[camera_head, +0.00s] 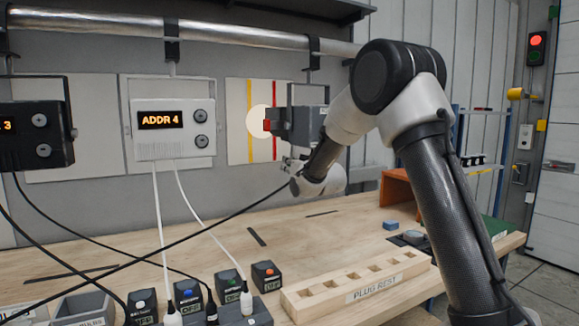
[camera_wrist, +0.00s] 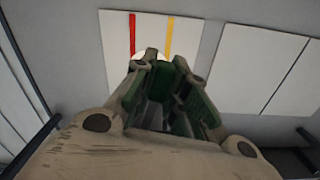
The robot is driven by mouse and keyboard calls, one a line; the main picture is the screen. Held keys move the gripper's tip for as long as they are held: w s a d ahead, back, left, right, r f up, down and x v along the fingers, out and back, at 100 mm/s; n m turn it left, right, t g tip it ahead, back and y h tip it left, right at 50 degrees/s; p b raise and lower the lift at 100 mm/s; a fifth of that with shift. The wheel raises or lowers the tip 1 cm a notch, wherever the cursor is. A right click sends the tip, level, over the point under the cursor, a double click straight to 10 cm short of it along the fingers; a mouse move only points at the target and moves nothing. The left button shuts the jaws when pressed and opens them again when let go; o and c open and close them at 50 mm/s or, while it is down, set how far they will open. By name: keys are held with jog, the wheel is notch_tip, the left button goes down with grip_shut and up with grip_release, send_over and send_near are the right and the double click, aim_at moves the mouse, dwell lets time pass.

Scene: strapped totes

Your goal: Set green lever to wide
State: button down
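I cannot make out a green lever for certain in either view. A grey hanging device (camera_head: 302,125) with a red part on its left side hangs before a white wall panel with yellow and red stripes and a pale round patch of light. My gripper (camera_head: 292,166) is just below this device in the head view, small and partly hidden by my wrist; contact cannot be told. In the wrist view my gripper (camera_wrist: 165,60) has its fingertips apart, with green surfaces along the fingers. I see nothing clearly held. The striped panel (camera_wrist: 150,25) is behind the fingertips.
A white box (camera_head: 173,130) reading ADDR 4 and a black box (camera_head: 35,137) hang from the rail (camera_head: 220,33). Cables cross the bench (camera_head: 330,222). Several small OFF-labelled boxes and a PLUG REST block (camera_head: 356,283) stand at the front. An orange bin (camera_head: 398,190) is behind my arm.

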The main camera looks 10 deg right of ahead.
jog(key=shift+d, duration=0.15)
jog(key=w+d+n, duration=0.2)
jog(key=d+n, duration=0.5)
jog(key=d, duration=0.1)
jog(key=shift+r, duration=0.4)
jog(key=shift+w, duration=0.1)
dwell(0.4)
jog(key=c, duration=1.4)
grip_release()
